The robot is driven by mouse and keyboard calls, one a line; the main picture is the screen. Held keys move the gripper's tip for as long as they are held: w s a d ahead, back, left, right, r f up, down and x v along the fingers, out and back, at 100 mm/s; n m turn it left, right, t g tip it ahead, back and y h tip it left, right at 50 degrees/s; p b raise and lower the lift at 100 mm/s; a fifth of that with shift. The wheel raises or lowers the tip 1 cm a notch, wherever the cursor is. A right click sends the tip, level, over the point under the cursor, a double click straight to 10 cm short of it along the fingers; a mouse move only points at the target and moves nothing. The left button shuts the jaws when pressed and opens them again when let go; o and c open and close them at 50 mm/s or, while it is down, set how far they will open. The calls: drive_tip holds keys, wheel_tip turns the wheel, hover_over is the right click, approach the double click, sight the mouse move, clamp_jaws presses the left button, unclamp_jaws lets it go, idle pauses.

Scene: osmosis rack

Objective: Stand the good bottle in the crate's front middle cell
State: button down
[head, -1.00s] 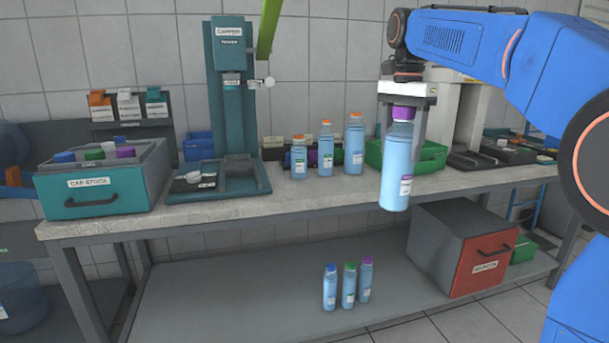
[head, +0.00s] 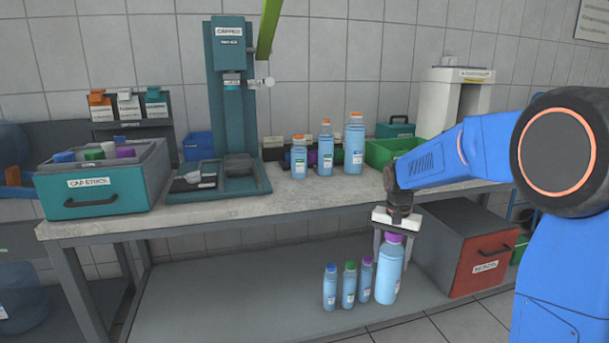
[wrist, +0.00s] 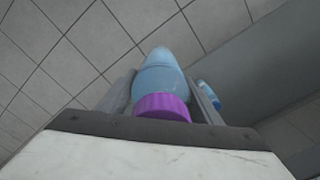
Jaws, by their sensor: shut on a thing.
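My gripper (head: 391,238) is shut on a large blue bottle with a purple cap (head: 388,275). It holds the bottle upright by its top, low at the lower shelf, just right of three small bottles. I cannot tell whether its base touches the shelf. In the wrist view the purple cap (wrist: 162,106) sits between the fingers. Three orange-capped bottles (head: 299,160) of differing heights stand on the bench. A green open container (head: 378,152) is behind them to the right; its inside is hidden, and I cannot make out crate cells.
Small bottles with blue (head: 330,290), green (head: 349,287) and purple (head: 365,281) caps stand close to the held bottle. A grey box with a red front (head: 483,263) is to its right. The capper (head: 230,100) and cap stock bin (head: 102,195) are on the bench.

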drive_tip(key=w+d+f+n, duration=0.1)
drive_tip(key=w+f+n, duration=0.1)
drive_tip(key=f, duration=1.7)
drive_tip(key=w+d+f+n, duration=0.2)
drive_tip(key=w+f+n, duration=0.1)
drive_tip(key=f, duration=1.7)
drive_tip(key=shift+d+n, duration=0.2)
drive_tip(key=shift+n, duration=0.2)
